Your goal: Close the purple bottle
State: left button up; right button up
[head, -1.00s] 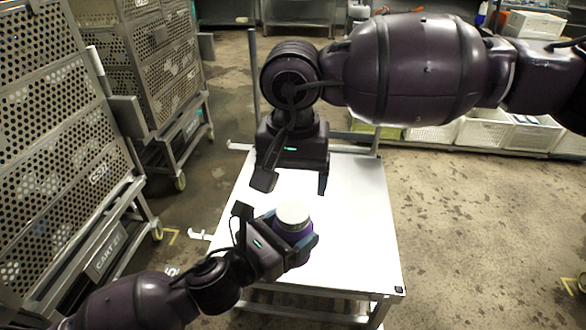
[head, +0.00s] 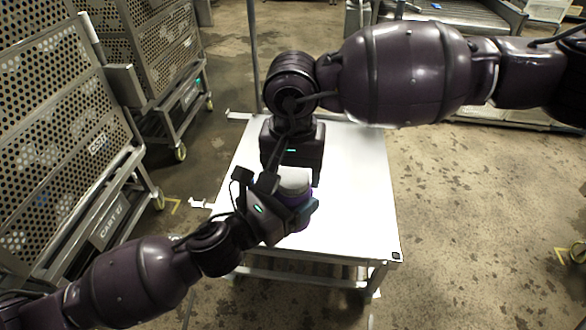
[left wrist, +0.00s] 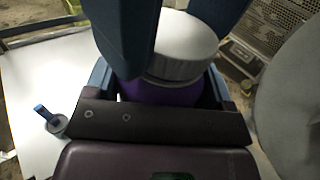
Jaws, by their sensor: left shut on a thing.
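The purple bottle (head: 301,215) stands upright, and its wide white cap (head: 294,182) sits on its top. Whether the cap is threaded on cannot be seen. My left gripper (head: 293,209) is shut around the bottle's purple body. In the left wrist view the cap (left wrist: 185,48) shows above the purple body (left wrist: 165,93). My right gripper (head: 293,180) points down from above. Its two fingers are apart, one on each side of the cap, and partly cover it in the left wrist view. Contact between these fingers and the cap cannot be told.
The white table (head: 350,215) is largely bare around the bottle. Perforated metal carts (head: 60,130) stand on the left. Open concrete floor (head: 480,200) lies to the right. A small blue-and-grey item (left wrist: 50,122) shows in the left wrist view; I cannot tell what it is.

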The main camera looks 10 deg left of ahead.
jog(key=c, duration=0.6)
jog(key=m, duration=0.7)
jog(key=shift+m, duration=0.3)
jog(key=m, duration=1.9)
jog(key=shift+f+m, duration=0.1)
jog(key=shift+m, duration=0.2)
jog(key=m, duration=0.3)
jog(key=shift+m, duration=0.4)
jog(key=o, duration=1.1)
